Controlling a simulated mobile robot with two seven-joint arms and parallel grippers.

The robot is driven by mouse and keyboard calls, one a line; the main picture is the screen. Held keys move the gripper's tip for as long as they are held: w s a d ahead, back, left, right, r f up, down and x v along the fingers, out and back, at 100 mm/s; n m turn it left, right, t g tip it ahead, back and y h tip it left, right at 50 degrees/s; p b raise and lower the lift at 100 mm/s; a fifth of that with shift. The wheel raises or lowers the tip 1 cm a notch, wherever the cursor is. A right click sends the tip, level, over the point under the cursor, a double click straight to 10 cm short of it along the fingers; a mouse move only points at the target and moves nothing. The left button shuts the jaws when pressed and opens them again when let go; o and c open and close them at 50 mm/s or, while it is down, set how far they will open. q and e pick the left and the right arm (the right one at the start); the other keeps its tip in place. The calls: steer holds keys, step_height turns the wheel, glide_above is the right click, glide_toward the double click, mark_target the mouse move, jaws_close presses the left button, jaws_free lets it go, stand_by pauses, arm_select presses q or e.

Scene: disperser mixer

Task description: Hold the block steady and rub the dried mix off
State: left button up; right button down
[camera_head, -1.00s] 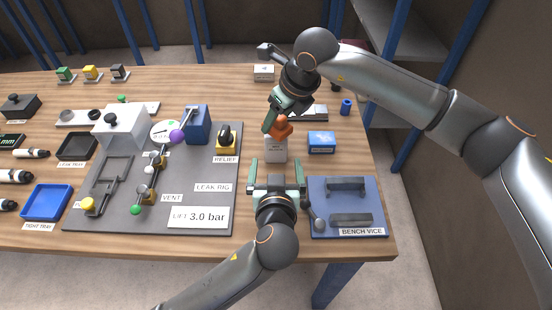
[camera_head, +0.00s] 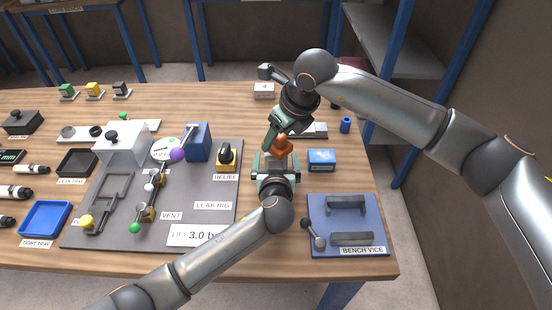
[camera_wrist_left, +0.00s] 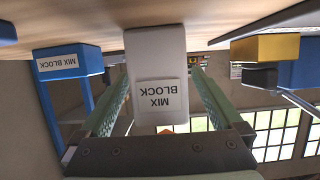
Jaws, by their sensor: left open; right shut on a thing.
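The grey-white block, labelled MIX BLOCK (camera_wrist_left: 157,70), stands between the fingers of my left gripper (camera_head: 277,157), as the left wrist view shows. Those fingers are open, one on each side of it, with gaps showing. In the head view my left gripper and the orange piece mostly hide the block. My right gripper (camera_head: 279,132) is shut on an orange rounded piece (camera_head: 283,147), directly above or against the block's far end; I cannot tell whether they touch. I cannot make out any dried mix.
A blue box (camera_head: 321,160), labelled MIX BLOCK in the left wrist view, sits just right of the block. The blue bench vice plate (camera_head: 322,244) lies at the front right. The grey leak rig board (camera_head: 213,225) is to the left, with the yellow-based relief valve (camera_head: 227,158) close by.

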arm_select(q)
steer(key=c, duration=1.5)
steer(key=o, duration=0.9)
steer(key=c, duration=0.7)
steer(key=shift+c, duration=0.2)
